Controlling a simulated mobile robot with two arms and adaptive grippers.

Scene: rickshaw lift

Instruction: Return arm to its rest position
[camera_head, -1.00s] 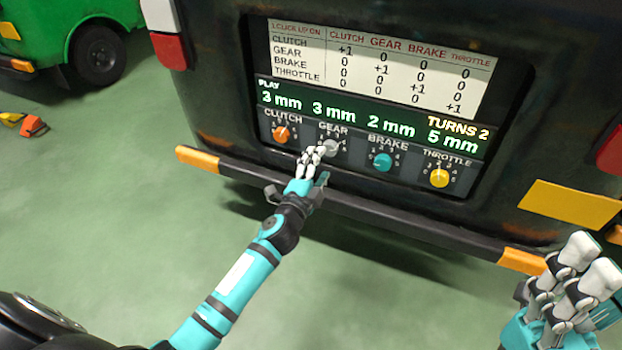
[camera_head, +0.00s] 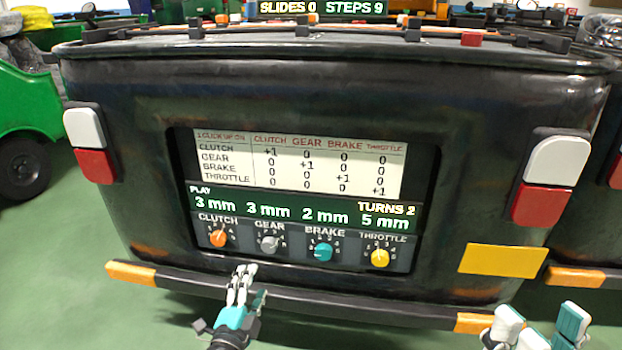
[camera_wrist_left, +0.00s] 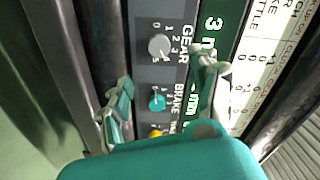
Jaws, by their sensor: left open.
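My left gripper (camera_head: 247,284) is open and empty in front of the rickshaw's rear bumper, its fingers pointing up toward the panel, below the orange clutch knob (camera_head: 218,238) and grey gear knob (camera_head: 269,244). In the left wrist view its fingers (camera_wrist_left: 165,78) are spread apart, with the gear knob (camera_wrist_left: 159,47) and teal brake knob (camera_wrist_left: 157,102) seen between them; whether a finger touches the panel cannot be told. My right gripper (camera_head: 540,325) is at the bottom right edge, fingers apart and empty, partly cut off.
The dark rickshaw's bumper (camera_head: 330,304) juts out below the panel. The teal brake knob (camera_head: 323,252) and yellow throttle knob (camera_head: 380,258) sit to the right. The display (camera_head: 300,209) reads 3, 3, 2 and 5 mm. A green vehicle (camera_head: 25,105) stands left; green floor is clear at lower left.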

